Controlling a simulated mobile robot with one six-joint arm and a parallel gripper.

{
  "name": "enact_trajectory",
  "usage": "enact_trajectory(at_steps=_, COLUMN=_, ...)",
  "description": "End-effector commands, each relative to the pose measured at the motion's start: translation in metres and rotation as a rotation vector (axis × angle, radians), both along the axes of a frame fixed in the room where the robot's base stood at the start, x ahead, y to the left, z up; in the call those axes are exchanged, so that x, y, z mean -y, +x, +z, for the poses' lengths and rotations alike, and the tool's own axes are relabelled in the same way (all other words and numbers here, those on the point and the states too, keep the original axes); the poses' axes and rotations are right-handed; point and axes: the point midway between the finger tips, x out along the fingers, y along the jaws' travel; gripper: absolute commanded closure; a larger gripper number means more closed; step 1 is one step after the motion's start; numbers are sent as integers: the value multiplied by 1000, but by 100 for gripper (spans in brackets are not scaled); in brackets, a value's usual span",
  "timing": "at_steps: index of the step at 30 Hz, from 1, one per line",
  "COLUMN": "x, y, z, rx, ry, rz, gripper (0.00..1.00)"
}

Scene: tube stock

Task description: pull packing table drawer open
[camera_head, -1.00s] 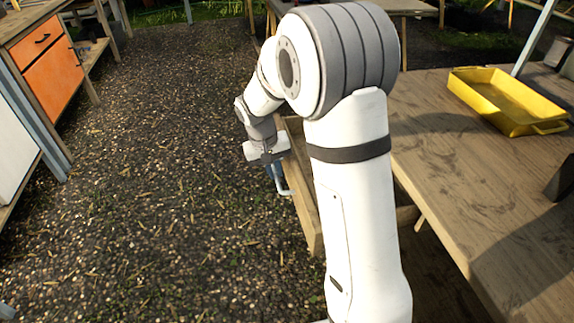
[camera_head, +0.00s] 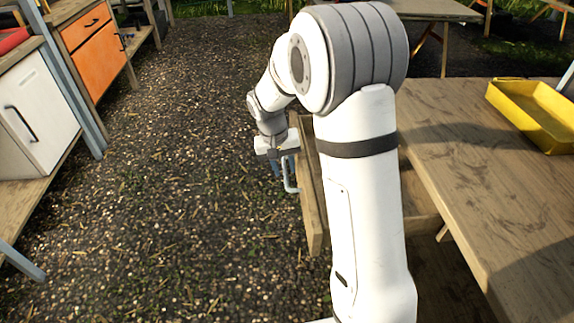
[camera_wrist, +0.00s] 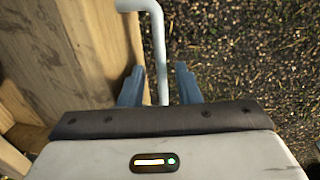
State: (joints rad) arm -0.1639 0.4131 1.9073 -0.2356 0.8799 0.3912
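The packing table (camera_head: 470,150) stands at the right in the head view. Its wooden drawer (camera_head: 312,200) stands out from under the tabletop, partly open, and my arm hides much of it. A pale bar handle (camera_head: 291,178) is on the drawer's front. In the wrist view the handle (camera_wrist: 158,50) runs down between the two blue fingers of my gripper (camera_wrist: 161,85), with a gap on each side. My gripper is open around the handle. The drawer's front board (camera_wrist: 95,45) is just left of it. In the head view my gripper (camera_head: 279,168) is small and partly hidden.
A yellow tray (camera_head: 540,115) lies on the tabletop. At the left stand a bench with a white cabinet (camera_head: 40,110) and an orange drawer unit (camera_head: 95,50). The gravel floor (camera_head: 180,170) between them and the drawer is clear.

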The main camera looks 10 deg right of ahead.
Motion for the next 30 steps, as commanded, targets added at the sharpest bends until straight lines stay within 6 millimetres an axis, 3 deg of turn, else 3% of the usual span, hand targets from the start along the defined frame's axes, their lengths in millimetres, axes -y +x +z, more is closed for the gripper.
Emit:
enact_trajectory(at_steps=8, x=0, y=0, z=2, rx=1, ry=0, rz=-1, gripper=67)
enact_trajectory(at_steps=21, x=-12, y=2, z=65, rx=3, ry=1, rz=1, gripper=67)
enact_trajectory(at_steps=30, x=-14, y=1, z=77, rx=0, ry=0, rz=-1, gripper=67)
